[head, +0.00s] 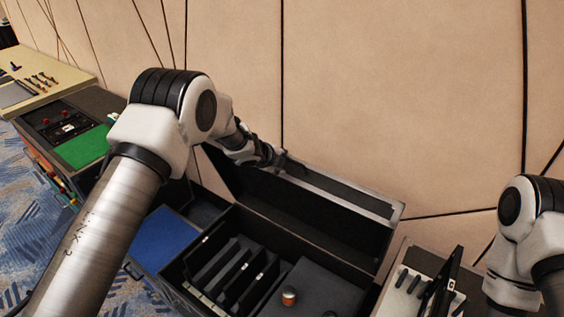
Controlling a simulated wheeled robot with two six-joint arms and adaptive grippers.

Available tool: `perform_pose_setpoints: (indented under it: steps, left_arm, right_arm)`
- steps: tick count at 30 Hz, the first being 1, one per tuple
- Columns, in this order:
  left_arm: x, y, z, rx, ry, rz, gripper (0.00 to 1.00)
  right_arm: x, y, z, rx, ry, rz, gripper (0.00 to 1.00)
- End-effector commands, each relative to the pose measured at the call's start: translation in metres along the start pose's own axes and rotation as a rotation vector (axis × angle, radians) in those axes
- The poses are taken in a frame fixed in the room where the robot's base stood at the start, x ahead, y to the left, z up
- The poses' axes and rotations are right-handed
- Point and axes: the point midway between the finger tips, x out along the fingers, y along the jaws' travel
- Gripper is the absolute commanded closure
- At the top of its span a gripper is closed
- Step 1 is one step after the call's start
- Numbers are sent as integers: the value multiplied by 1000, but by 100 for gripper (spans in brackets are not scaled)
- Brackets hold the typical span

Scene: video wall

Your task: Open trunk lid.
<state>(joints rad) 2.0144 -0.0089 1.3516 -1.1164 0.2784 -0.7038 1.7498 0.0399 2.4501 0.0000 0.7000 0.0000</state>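The trunk (235,213) is a black case with metal edging at the bottom centre. Its lid (320,215) stands raised at the back, with the dark inside facing me and a silver rim (345,191) along the top. My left arm reaches across from the left. My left gripper (274,156) is at the upper left corner of the lid, at or very near the rim. It is small and dark, so I cannot tell whether its fingers are closed on the rim. My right arm shows at the right edge; its gripper is out of the picture.
A light tray (402,290) is at right. A panelled wall (400,90) rises behind.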

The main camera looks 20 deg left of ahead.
Motion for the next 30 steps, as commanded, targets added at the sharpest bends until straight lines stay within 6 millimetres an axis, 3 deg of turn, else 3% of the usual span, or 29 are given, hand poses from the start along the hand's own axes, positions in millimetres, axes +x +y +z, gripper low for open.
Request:
perform_pose_setpoints:
  steps: [8, 21, 25, 30]
  left_arm:
    - [-7, 0, 1, -2, -1, 1, 63]
    - [-104, -2, 0, -1, 0, 0, 63]
    - [-117, -1, 0, 0, 0, 2, 63]
    - [-118, -1, -1, 0, 0, 2, 63]
  right_arm:
    - [0, 0, 0, 0, 0, 0, 60]
    - [0, 0, 0, 0, 0, 0, 60]
    - [0, 0, 0, 0, 0, 0, 60]
    - [0, 0, 0, 0, 0, 0, 60]
